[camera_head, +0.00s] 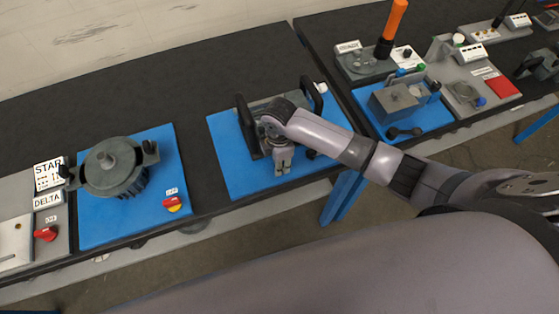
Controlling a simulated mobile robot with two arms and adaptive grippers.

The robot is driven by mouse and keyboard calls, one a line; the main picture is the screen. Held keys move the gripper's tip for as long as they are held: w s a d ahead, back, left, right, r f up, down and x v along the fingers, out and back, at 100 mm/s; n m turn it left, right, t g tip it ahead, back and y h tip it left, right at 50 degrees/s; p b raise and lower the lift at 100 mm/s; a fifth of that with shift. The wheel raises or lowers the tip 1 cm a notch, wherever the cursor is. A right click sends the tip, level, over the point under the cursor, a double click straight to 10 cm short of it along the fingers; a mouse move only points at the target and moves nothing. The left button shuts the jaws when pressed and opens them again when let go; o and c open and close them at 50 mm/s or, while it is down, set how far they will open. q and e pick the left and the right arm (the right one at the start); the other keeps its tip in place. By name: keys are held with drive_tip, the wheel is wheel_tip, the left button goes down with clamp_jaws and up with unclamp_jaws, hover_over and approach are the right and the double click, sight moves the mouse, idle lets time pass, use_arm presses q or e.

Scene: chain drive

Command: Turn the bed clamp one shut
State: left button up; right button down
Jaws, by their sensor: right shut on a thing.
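My right gripper (283,168) points down at the front of the chain drive unit on the middle blue mat (226,142). It is shut on a small part there, which I take to be bed clamp one; the fingers and my arm hide it. The unit has a dark upright frame (246,127) on its left and another (312,97) on its right. A small dark knob (311,153) shows just right of my gripper. My arm covers much of the unit's middle. My left gripper is out of view.
A dark round motor-like housing (113,168) stands on the left blue mat, with a red and yellow switch (173,204). On the right are a grey block (395,102) and an orange-handled lever (392,25). The black bench top (200,75) is clear behind the unit.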

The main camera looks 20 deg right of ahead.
drive_tip(key=c, duration=1.2)
unclamp_jaws()
drive_tip(key=shift+c, duration=0.2)
drive_tip(key=shift+r, duration=0.1)
wheel_tip(320, 180, up, 12)
